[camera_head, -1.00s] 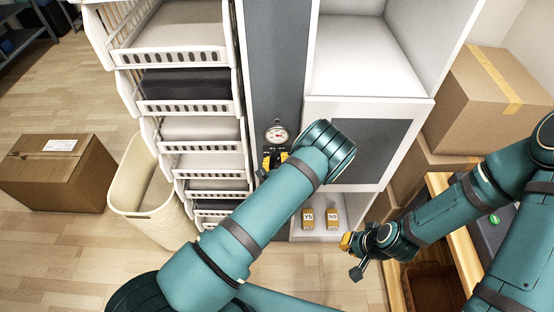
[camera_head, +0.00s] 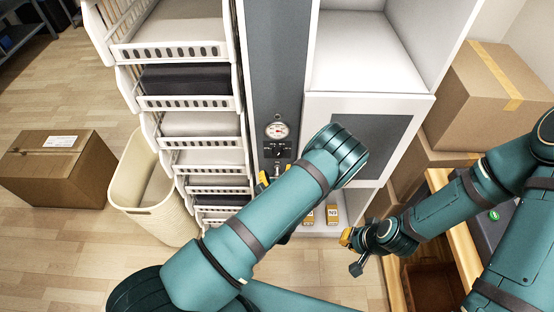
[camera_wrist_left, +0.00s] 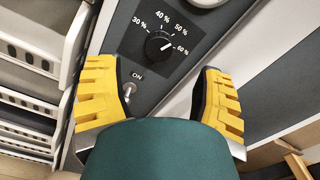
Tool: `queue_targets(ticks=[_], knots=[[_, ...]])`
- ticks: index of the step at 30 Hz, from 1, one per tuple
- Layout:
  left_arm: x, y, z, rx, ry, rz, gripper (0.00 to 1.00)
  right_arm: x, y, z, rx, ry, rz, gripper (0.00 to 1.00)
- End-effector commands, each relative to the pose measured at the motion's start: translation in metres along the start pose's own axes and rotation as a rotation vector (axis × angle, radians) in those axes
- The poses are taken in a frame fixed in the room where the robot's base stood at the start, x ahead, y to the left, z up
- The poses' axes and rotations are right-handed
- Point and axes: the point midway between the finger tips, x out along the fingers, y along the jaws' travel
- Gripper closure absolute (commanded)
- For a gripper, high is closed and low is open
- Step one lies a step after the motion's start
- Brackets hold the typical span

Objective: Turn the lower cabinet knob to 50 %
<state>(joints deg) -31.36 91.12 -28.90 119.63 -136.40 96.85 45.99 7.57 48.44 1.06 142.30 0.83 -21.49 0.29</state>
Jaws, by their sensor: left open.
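The lower cabinet knob (camera_wrist_left: 158,45) is black and round, on a dark plate marked 30 % to 60 %. Its pale pointer mark appears to face the 60 % side. In the head view the knob panel (camera_head: 278,151) is on the grey cabinet column, below a round gauge (camera_head: 277,130). My left gripper (camera_wrist_left: 160,98) is open and empty; its yellow fingers lie either side of the column, below the knob and apart from it. In the head view my left gripper (camera_head: 264,180) is mostly hidden by its arm. My right gripper (camera_head: 352,254) hangs at the right, far from the knob.
A toggle switch (camera_wrist_left: 128,88) marked ON sits below the knob, between my left fingers. White baskets (camera_head: 192,105) stand left of the column. A white cabinet (camera_head: 368,104) stands right of it, with small yellow boxes (camera_head: 332,214) on its lower shelf.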

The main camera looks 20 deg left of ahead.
Motion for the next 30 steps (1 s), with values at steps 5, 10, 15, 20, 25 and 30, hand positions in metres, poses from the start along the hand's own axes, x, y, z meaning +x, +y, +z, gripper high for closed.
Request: queue_targets(ticks=[5, 10, 15, 20, 25, 30], knots=[[-0.032, 0.000, -0.001, 0.002, 0.002, 0.000, 0.32, 0.000, 0.000, 0.000, 0.000, 0.000, 0.000, 1.00], [-0.049, 0.000, 0.000, 0.000, 0.000, 0.000, 0.32, 0.000, 0.000, 0.000, 0.000, 0.000, 0.000, 1.00], [-0.053, 0.000, 0.000, 0.001, -0.001, 0.000, 0.32, 0.000, 0.000, 0.000, 0.000, 0.000, 0.000, 1.00], [-0.053, 0.000, 0.000, 0.000, -0.001, 0.000, 0.32, 0.000, 0.000, 0.000, 0.000, 0.000, 0.000, 1.00], [-0.053, 0.000, 0.000, 0.000, -0.001, 0.000, 0.32, 0.000, 0.000, 0.000, 0.000, 0.000, 0.000, 1.00], [-0.052, 0.002, 0.001, 0.002, -0.002, 0.012, 0.32, 0.000, 0.000, 0.000, 0.000, 0.000, 0.000, 1.00]])
